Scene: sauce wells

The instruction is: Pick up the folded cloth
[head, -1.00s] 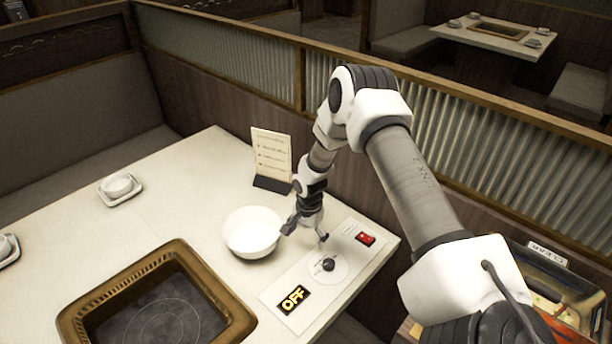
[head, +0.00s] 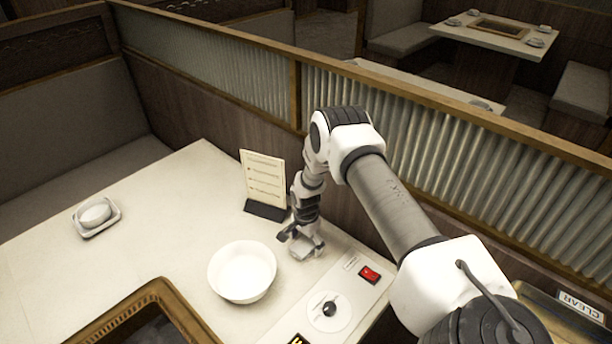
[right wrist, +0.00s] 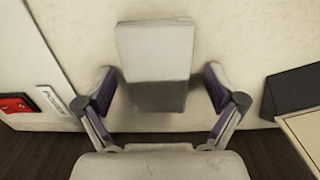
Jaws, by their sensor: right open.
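The folded cloth (right wrist: 155,45) is a pale, flat-sided block in the right wrist view, lying near the table's edge. In the head view it shows as a small pale shape (head: 308,248), partly hidden by my right gripper (head: 300,238). In the right wrist view my right gripper (right wrist: 160,88) is open. One finger is on each side of the cloth's near end, with small gaps visible beside it. My left gripper is not in view.
A white bowl (head: 242,272) stands left of my right gripper. A menu stand (head: 264,182) is just behind it. A control panel with a red switch (head: 370,274) and black knob (head: 329,309) lies nearer. A wooden partition (head: 230,110) runs behind the table.

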